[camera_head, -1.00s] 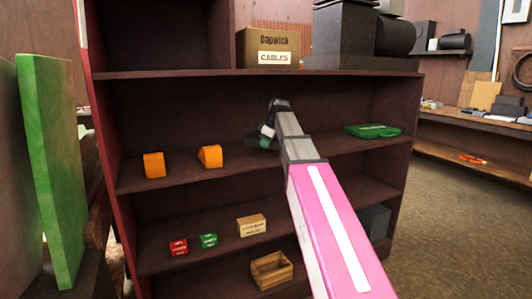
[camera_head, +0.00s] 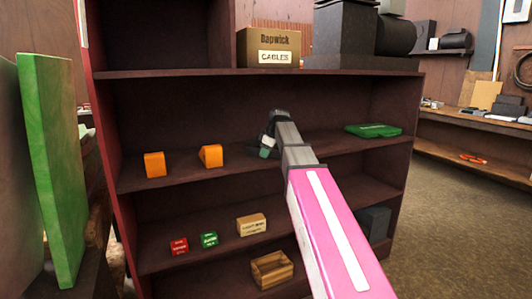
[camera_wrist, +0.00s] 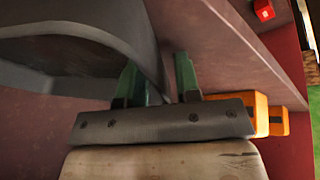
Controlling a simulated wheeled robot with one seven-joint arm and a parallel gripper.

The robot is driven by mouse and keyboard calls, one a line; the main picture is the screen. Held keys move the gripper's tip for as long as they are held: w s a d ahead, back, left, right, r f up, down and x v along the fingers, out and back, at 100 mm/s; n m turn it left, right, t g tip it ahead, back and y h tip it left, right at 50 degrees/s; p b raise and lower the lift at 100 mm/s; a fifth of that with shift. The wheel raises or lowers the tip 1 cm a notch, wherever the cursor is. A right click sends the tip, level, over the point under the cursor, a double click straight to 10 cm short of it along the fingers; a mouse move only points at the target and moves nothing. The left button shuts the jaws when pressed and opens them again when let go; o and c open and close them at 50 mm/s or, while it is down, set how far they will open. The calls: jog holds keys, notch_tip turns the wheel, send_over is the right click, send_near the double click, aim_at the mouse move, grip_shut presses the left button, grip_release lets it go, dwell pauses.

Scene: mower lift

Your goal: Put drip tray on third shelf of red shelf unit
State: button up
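The drip tray (camera_wrist: 75,35) is the large dark grey curved thing filling the upper left of the wrist view, very close to my gripper. My gripper (camera_wrist: 160,85) has green fingers standing apart, with the edge of the tray between them and visible space there, so it looks open. In the head view my gripper (camera_head: 265,147) is at the third shelf up of the red shelf unit (camera_head: 195,179), between orange items and a green case. The tray cannot be made out clearly in the head view, where my arm and gripper hide that spot.
Two orange items (camera_head: 210,156) stand left on that shelf, and a green case (camera_head: 373,131) lies right. The shelf below holds a red box (camera_head: 179,246), a green box (camera_head: 209,240) and a cardboard box (camera_head: 251,225). A cables box (camera_head: 268,48) stands on top.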

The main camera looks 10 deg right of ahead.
jog(key=shift+r, duration=0.1)
jog(key=v, duration=1.2)
